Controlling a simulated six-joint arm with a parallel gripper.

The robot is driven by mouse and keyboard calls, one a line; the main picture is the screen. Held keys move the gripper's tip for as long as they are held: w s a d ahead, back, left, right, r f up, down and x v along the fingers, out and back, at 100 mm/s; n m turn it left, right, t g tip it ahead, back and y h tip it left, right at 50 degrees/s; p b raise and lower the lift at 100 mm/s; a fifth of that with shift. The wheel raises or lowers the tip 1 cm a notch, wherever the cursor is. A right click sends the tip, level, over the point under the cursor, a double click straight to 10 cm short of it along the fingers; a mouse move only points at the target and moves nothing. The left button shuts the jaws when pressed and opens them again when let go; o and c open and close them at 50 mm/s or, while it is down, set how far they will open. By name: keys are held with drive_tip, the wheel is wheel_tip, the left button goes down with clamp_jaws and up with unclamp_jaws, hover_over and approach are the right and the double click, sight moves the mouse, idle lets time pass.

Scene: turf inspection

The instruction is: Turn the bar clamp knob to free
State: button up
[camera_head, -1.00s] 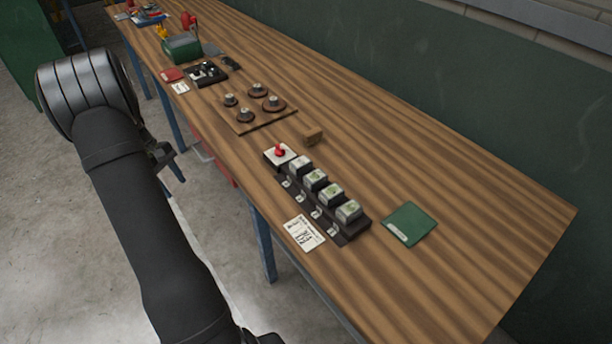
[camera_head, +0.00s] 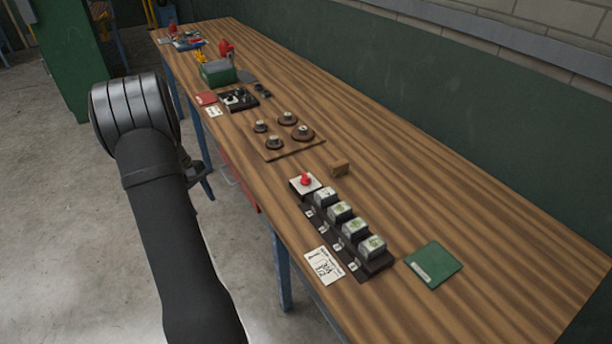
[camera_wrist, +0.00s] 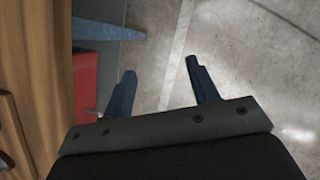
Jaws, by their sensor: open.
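A red knob (camera_head: 305,179) stands on a white square plate (camera_head: 298,190) at the far end of a dark bar (camera_head: 311,231) on the bench. Several pale blocks with green tops (camera_head: 356,228) sit along this bar. The knob looks like the bar clamp knob, but its setting is too small to read. My gripper (camera_head: 206,180) is left of the bench's front edge, well apart from the knob. In the wrist view my gripper (camera_wrist: 160,76) has its two fingers spread with nothing between them, above the concrete floor.
A green box (camera_head: 218,73) is farther back. The bench's back strip is clear.

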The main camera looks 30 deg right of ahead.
drive_tip(key=s+d+r+m+t+y, duration=0.1)
drive_tip(key=d+r+m, duration=0.4)
drive_tip(key=d, duration=0.2)
drive_tip(key=d+r+m, duration=0.4)
drive_tip(key=d+m, duration=0.2)
drive_tip(key=d, duration=0.2)
drive_tip(key=m+t, duration=0.3)
drive_tip(key=m, duration=0.9)
approach(306, 176)
drive_tip(key=shift+y, duration=0.4)
drive_tip(key=f, duration=0.8)
drive_tip(key=shift+w+d+f, duration=0.2)
drive_tip(key=shift+d+f, duration=0.05)
drive_tip(key=shift+d, duration=0.1)
drive_tip(key=c, duration=1)
